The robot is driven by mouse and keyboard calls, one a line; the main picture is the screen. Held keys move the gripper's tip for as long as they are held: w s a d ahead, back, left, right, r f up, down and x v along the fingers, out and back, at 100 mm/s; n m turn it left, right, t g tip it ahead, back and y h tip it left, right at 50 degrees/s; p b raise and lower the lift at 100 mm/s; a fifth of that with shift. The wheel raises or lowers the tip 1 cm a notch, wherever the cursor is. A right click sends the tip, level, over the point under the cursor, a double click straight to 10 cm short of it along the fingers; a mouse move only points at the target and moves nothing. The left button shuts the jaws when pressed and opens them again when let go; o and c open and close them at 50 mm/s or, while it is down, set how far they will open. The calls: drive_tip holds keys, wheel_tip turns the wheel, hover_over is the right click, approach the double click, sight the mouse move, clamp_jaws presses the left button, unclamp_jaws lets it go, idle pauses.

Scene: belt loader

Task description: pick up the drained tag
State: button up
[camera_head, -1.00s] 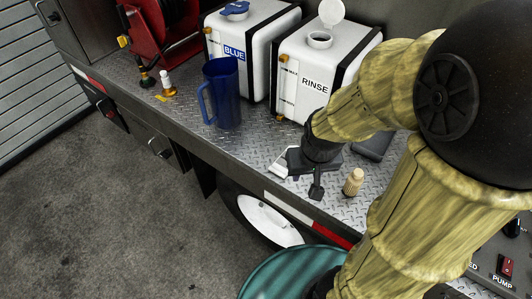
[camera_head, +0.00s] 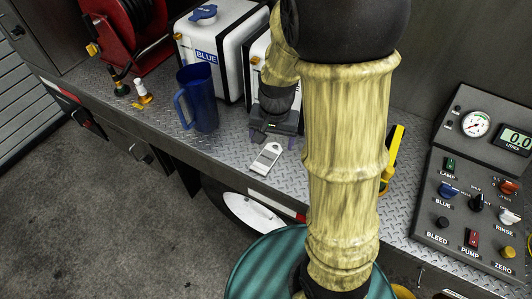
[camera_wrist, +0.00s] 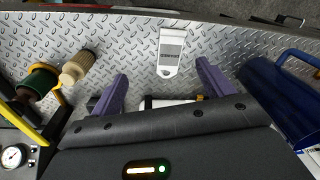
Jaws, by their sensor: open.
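The tag (camera_head: 265,158), a flat pale plate with a grey panel and a hole at one end, lies on the diamond-plate deck near its front edge. In the wrist view the tag (camera_wrist: 171,52) lies flat beyond the fingertips, roughly in line with the gap between them, its holed end toward me. Its lettering is too small to read. My gripper (camera_wrist: 162,76) is open and empty, with two purple fingers spread apart. In the head view my gripper (camera_head: 272,132) is just behind the tag, low over the deck, partly covered by my arm.
A blue jug (camera_head: 198,98) stands left of the tag, with the BLUE tank (camera_head: 208,55) behind it. In the wrist view a beige ribbed cap (camera_wrist: 78,66) and a green-and-brown fitting (camera_wrist: 40,84) are at left. A control panel (camera_head: 470,190) stands at right.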

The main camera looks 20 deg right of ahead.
drive_tip(key=w+m, duration=0.1)
drive_tip(key=w+r+m+p, duration=0.1)
drive_tip(key=w, duration=0.1)
drive_tip(key=w+m+g+p, duration=0.1)
drive_tip(key=w, duration=0.1)
drive_tip(key=shift+w+a+r+m, duration=0.2)
drive_tip(key=shift+w+r+m, duration=0.05)
drive_tip(key=shift+r+m, duration=0.05)
drive_tip(key=shift+f, duration=0.15)
drive_tip(key=p, duration=0.2)
hover_over(265, 161)
wheel_tip(265, 161, down, 12)
drive_tip(key=shift+f+p, duration=1.05)
drive_tip(key=shift+f, duration=1.55)
